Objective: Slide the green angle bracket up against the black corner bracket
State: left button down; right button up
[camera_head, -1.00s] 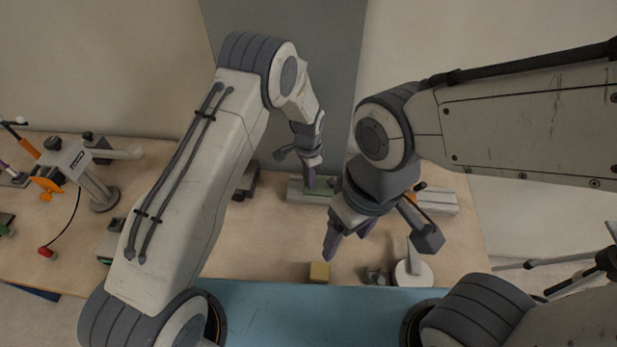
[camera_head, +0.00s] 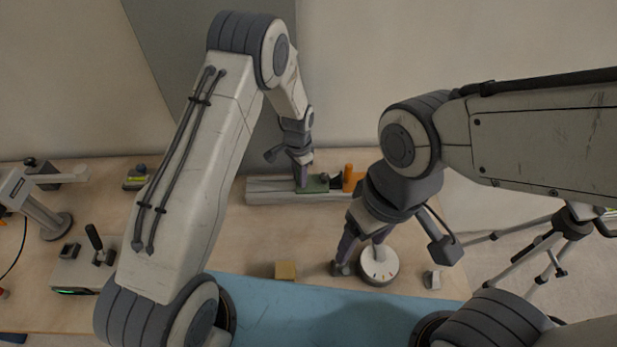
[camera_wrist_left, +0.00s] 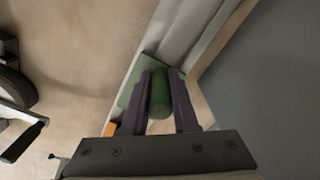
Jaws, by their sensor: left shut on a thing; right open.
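The green angle bracket (camera_head: 315,184) lies on a pale rail (camera_head: 268,190) at the back of the table. My left gripper (camera_head: 302,185) is shut on it; in the left wrist view the fingers hold its green round grip (camera_wrist_left: 160,95), with its flat green plate (camera_wrist_left: 136,92) beside them. A small black piece, apparently the black corner bracket (camera_head: 334,178), sits just right of the green bracket; I cannot tell whether they touch. My right gripper (camera_head: 361,247) is open, low over the table near a white dial.
An orange block (camera_head: 349,177) stands by the black piece. A tan block (camera_head: 286,270) lies near the blue front strip (camera_head: 290,308). A grey box with a lever (camera_head: 85,268) stands left. Bare table lies between rail and tan block.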

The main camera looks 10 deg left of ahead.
pick_arm(q)
jog(key=shift+d, duration=0.15)
jog(key=c, duration=0.7)
grip_release()
notch_tip(320, 180, up, 10)
jog(key=shift+f+b, duration=0.15)
jog(key=shift+b, duration=1.05)
jog(key=shift+r, duration=0.45)
